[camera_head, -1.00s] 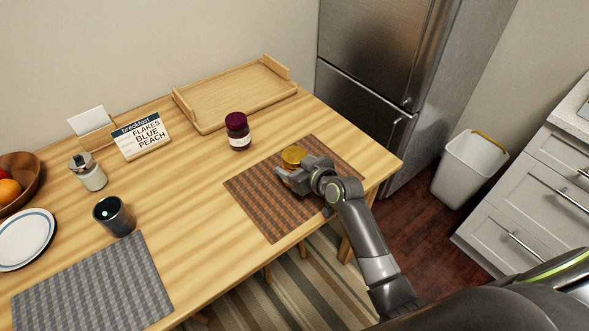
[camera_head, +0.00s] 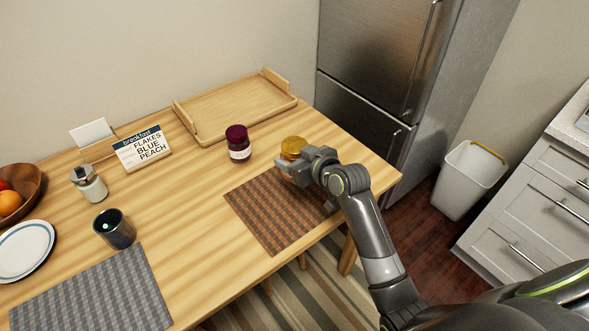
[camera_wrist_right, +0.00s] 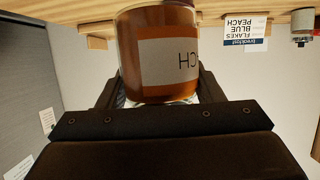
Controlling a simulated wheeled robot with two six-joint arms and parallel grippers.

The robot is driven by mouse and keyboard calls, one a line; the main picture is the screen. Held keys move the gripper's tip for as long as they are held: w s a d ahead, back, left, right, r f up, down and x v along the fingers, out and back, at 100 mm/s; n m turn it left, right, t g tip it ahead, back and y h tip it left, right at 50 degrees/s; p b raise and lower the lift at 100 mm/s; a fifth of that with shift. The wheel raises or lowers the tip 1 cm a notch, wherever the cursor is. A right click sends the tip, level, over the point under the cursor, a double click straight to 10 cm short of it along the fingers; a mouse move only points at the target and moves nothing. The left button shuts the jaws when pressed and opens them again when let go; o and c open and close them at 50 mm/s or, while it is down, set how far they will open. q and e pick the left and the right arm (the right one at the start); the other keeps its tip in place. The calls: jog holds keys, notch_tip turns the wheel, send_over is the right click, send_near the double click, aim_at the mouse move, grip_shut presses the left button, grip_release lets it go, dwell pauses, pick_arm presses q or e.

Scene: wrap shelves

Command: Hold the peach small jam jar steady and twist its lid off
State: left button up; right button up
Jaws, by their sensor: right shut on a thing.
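The peach small jam jar has a yellow-gold lid (camera_head: 293,146) that shows above my right gripper (camera_head: 286,169). In the right wrist view the amber jar (camera_wrist_right: 160,88) has a pale label, seen upside down with the letters "CH" readable. My right gripper is shut on the jar's body, with a finger on either side of it. The jar is near the far edge of the brown woven placemat (camera_head: 272,222); whether its base touches the table is hidden by the gripper. My left gripper is not in view.
A dark jar with a purple lid (camera_head: 238,143) stands to the left of the held jar. A wooden tray (camera_head: 232,107), a menu card (camera_head: 142,148), a dark cup (camera_head: 114,229) and a grey placemat (camera_head: 92,290) share the table. A fridge stands beyond.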

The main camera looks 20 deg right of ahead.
jog(key=shift+r, duration=1.1)
